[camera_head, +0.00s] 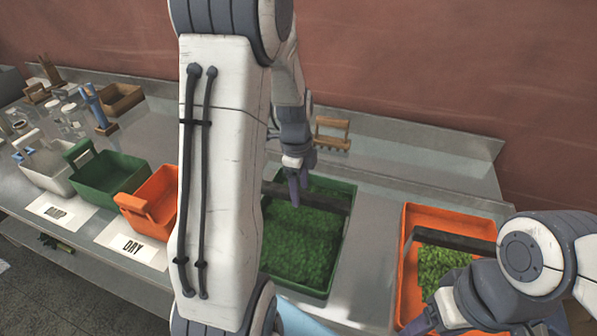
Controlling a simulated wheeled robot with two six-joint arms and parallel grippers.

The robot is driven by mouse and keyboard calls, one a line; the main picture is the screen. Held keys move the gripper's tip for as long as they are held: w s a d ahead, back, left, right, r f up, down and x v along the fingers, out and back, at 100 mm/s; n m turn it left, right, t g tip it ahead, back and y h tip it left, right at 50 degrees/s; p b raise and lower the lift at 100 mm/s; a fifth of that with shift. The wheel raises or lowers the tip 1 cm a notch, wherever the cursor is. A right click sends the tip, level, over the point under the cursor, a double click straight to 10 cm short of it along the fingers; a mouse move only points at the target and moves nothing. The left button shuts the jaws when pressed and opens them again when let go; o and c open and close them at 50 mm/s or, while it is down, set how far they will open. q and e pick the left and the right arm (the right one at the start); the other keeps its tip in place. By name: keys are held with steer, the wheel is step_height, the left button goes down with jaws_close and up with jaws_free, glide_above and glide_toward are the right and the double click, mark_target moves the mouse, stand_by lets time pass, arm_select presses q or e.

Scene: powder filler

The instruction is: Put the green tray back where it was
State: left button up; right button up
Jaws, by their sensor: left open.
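The green tray (349,228) stands on the metal counter near the middle and holds green leafy material. A dark bar crosses it. My left arm hides its left side. My left gripper (299,192) is open, with its fingers pointing down over the far part of this tray. I cannot tell whether they touch the bar. A smaller green bin (108,180) with a handle stands at the left, between a white bin and an orange bin. My right arm comes in at the lower right, over the orange tray; its fingers are not clear.
An orange tray (407,270) with green leaves stands at the right. At the left are a white bin (47,167), an orange bin (157,203), and labels (132,247). A wooden rack (332,134) stands behind the green tray. Bare counter (373,235) lies between the large trays.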

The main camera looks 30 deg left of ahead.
arm_select(q)
steer(key=r, duration=0.7)
steer(key=shift+s+a+r, duration=0.1)
steer(key=shift+a+r, duration=0.1)
steer(key=s+d+n, duration=0.2)
steer(key=d, duration=0.8)
steer(key=s+d+n, duration=0.6)
steer(key=s+d, duration=0.9)
steer(key=s, duration=0.2)
steer(key=shift+r, duration=0.15)
steer(key=shift+s+d, duration=0.15)
